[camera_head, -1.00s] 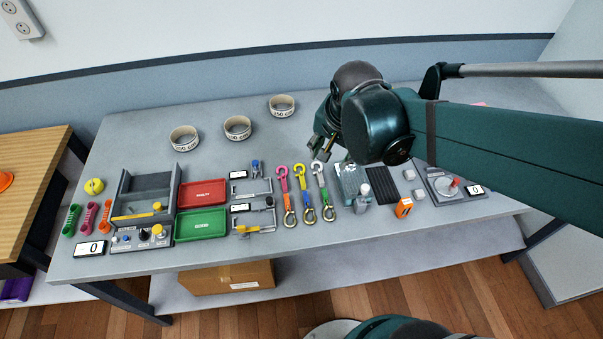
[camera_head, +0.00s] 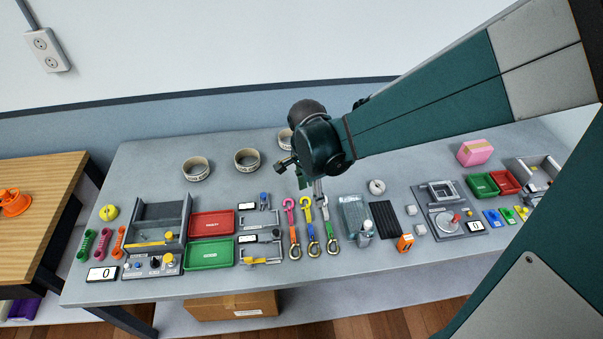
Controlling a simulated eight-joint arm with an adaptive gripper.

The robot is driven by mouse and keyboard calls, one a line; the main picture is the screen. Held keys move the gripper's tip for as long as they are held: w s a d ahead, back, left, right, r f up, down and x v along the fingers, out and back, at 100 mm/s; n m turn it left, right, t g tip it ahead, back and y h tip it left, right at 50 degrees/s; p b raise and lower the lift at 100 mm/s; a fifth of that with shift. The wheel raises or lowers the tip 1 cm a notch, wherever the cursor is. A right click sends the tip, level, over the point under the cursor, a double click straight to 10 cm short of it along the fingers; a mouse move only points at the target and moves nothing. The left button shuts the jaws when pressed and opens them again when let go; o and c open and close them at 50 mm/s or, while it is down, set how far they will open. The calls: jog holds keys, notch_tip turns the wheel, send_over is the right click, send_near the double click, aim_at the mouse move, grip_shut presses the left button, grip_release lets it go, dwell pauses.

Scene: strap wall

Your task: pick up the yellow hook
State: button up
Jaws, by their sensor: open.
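The yellow hook (camera_head: 307,203) is the upper end of the middle of three straps lying side by side on the grey table. My gripper (camera_head: 295,174) is above the table, just beyond the hooks in the picture. It is open, small and dark, with nothing visible in it.
Red (camera_head: 212,223) and green (camera_head: 210,254) trays and latch fixtures lie left of the straps.

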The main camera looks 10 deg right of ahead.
aim_at(308, 212)
jog(key=shift+w+a+f+m+g+p, duration=0.25)
jog(key=shift+a+f+m+p, duration=0.15)
jog(key=shift+a+f+m, duration=0.25)
jog(key=shift+w+a+f+m+g+p, duration=0.25)
jog(key=shift+a+f+m+p, duration=0.2)
jog(key=shift+f+m, duration=0.4)
jog(key=shift+f, duration=0.25)
jog(key=shift+d+f, duration=0.15)
jog(key=shift+f, duration=1)
jog(key=shift+d+f+b, duration=0.2)
jog(key=shift+f, duration=1.1)
jog(key=shift+d+f+b, duration=0.15)
jog(key=shift+f+b, duration=0.05)
jog(key=shift+f, duration=1.05)
jog(key=c, duration=0.7)
